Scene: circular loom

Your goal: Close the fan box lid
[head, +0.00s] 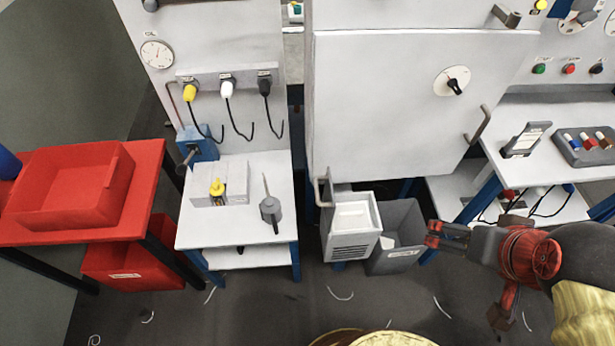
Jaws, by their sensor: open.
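The fan box (350,251) is a small white box with a slotted grille on its front, standing low below the big grey cabinet. Its top is open and the pale inside shows. What looks like its lid (341,186) stands raised at the back left, with a bent metal handle (320,191) on its left side. My gripper (430,235), with red and dark fingers, is open and empty. It appears right of the fan box, in front of the grey bin, apart from the lid and handle.
A grey open bin (400,257) stands directly right of the fan box. A white side table (230,231) with an oil can and a yellow-topped item is on the left. A red table (60,235) is farther left. Thread scraps lie on the otherwise open floor.

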